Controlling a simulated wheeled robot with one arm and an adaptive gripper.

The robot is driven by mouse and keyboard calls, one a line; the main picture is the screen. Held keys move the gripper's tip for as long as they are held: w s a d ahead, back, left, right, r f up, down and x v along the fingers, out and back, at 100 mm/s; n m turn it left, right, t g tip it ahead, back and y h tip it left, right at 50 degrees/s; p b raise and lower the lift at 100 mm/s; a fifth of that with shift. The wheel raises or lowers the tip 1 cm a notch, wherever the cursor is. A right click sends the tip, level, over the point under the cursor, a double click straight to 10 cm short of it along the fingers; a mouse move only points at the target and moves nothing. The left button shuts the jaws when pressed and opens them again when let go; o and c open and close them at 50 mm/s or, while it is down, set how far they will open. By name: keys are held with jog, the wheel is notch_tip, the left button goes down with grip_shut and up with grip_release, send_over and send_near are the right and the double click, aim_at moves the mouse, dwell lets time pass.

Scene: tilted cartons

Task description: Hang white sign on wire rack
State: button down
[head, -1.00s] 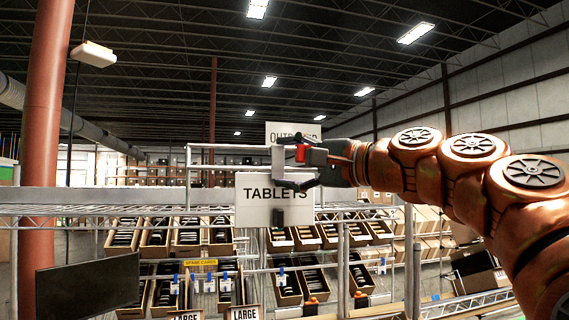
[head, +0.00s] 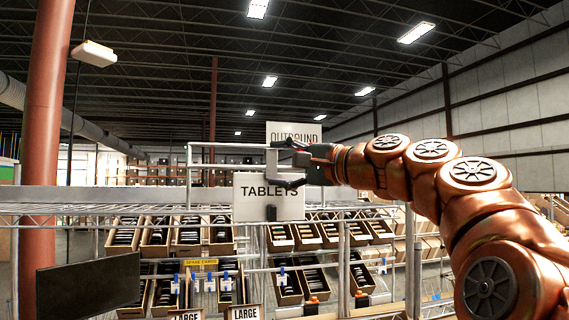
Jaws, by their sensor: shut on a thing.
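The white sign (head: 252,206) reading "TABLETS" is in the middle of the head view, upright, with a small dark block at its lower middle. My gripper (head: 281,168) comes in from the right and is shut on the sign near its top; the exact finger contact is small and partly hidden. The wire rack (head: 90,209) spans the view behind and around the sign, with grey posts and rails. Whether the sign touches the rack cannot be told.
Tilted cartons (head: 190,236) with dark contents fill the rack's lower levels. Another white sign, "OUTBOUND" (head: 293,130), shows behind my gripper. A dark panel (head: 88,290) stands at lower left, and a red column (head: 45,130) rises at left. Space above the rack is open.

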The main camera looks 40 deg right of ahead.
jog(key=shift+w+d+f+b, duration=0.1)
jog(key=shift+w+d+f, duration=0.35)
jog(key=shift+w, duration=0.9)
jog(key=shift+w+d+f+b, duration=0.15)
jog(key=shift+w+d, duration=0.6)
jog(key=shift+w, duration=0.65)
jog(key=shift+w+d+f+b, duration=0.1)
jog(key=shift+w+d+f, duration=0.35)
jog(key=shift+w, duration=0.9)
jog(key=shift+d+r, duration=0.15)
jog(key=shift+c, duration=0.8)
grip_release()
jog(key=v, duration=1.2)
